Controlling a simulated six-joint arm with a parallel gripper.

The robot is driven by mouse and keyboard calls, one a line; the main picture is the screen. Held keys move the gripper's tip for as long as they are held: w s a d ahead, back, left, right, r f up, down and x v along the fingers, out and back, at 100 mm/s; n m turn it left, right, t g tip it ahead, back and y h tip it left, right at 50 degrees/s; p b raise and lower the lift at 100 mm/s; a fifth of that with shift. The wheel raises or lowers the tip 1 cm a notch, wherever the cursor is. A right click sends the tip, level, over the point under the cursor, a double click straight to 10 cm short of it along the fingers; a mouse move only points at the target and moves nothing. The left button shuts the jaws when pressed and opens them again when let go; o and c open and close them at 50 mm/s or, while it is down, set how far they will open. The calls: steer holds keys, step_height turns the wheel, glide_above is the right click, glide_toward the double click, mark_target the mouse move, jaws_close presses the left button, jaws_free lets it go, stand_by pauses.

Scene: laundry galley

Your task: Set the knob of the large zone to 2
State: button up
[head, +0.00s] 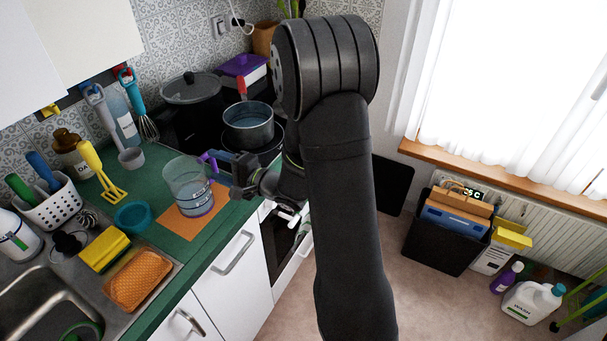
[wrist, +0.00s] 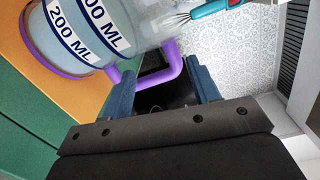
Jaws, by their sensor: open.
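The black hob (head: 213,137) is at the back of the counter, partly behind my arm. A large lidded pot (head: 190,92) stands on its left part, and a steel saucepan (head: 248,128) stands nearer my arm. The knob of the large zone cannot be made out; my arm covers much of the stove front. My gripper (head: 232,168) is open beside a clear measuring jug (head: 188,188) with a purple handle. In the wrist view the blue-padded fingers of my gripper (wrist: 165,88) stand apart, and the jug's purple handle (wrist: 170,66) shows between them.
The jug stands on an orange mat (head: 196,222) near the counter's front edge. A yellow utensil (head: 100,170), a teal bowl (head: 133,217), a yellow sponge (head: 104,250) and a sink (head: 40,305) lie to the left. A black bin (head: 440,245) and bottles stand on the floor at right.

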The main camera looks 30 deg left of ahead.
steer(key=s+d+f+m+g, duration=0.1)
steer(key=d+m, duration=0.1)
steer(key=d, duration=0.4)
steer(key=d+f+m, duration=0.2)
steer(key=d+m, duration=0.1)
steer(key=d, duration=0.3)
steer(key=w+d+f+m+t, duration=0.2)
steer(key=w+d+f+m, duration=1.55)
steer(key=m, duration=0.55)
steer(key=w+a+r, duration=0.1)
steer(key=a, duration=1.8)
steer(key=shift+r, duration=0.3)
steer(key=shift+a, duration=0.1)
steer(key=c, duration=1)
